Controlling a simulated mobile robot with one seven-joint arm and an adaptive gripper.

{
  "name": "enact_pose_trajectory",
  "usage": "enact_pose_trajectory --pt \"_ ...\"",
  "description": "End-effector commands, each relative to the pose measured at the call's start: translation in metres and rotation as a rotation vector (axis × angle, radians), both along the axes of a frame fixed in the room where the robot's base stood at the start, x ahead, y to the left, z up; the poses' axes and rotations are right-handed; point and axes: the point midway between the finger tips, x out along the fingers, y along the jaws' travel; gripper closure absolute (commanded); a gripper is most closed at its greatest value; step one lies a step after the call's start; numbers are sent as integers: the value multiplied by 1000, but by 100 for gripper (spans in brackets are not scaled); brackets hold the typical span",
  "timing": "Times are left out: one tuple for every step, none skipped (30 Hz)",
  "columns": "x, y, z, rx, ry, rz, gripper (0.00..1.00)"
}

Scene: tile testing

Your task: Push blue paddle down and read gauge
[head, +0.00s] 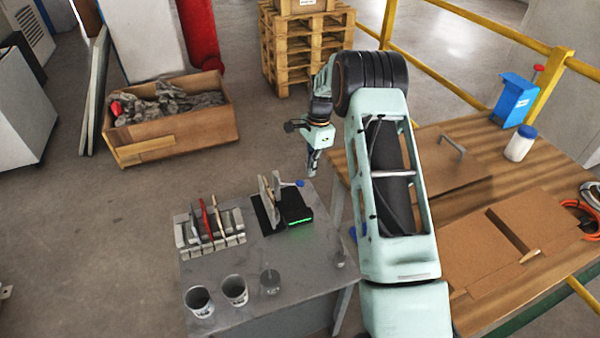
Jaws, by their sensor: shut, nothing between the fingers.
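A small blue paddle (299,183) sticks out to the right of a black tester (268,214) on the grey table. Light upright tiles or plates stand in the tester. A green-lit strip (299,221) shows on its front right edge; I cannot read any value there. My gripper (312,172) points down, shut and empty, just above and right of the paddle. From this angle I cannot tell whether it touches the paddle.
A rack (207,236) with grey, white and red tiles stands left of the tester. Several cups, including a metal one (234,289), stand at the table's front. A wooden workbench (440,150) is on the right, partly behind my arm.

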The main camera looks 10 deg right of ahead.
Motion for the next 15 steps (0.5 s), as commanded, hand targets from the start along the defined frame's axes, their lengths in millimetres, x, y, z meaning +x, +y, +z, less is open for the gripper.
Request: enact_pose_trajectory --pt "0 1 0 1 1 1 100" --pt "0 1 0 2 1 2 100" --pt "0 1 0 1 1 2 100" --pt "0 1 0 1 1 2 100" --pt "0 1 0 1 1 2 100" --pt "0 1 0 1 1 1 100" --pt "0 1 0 1 0 1 100" --pt "0 1 1 1 0 1 100" --pt "0 1 3 1 -1 1 100" --pt "1 0 5 1 -2 1 100" --pt "1 0 9 1 -2 1 100" --pt "1 0 14 0 -3 1 100" --pt "1 -1 19 0 -3 1 100" --pt "2 -1 24 0 -3 1 100" --pt "2 -2 32 0 -4 1 100"
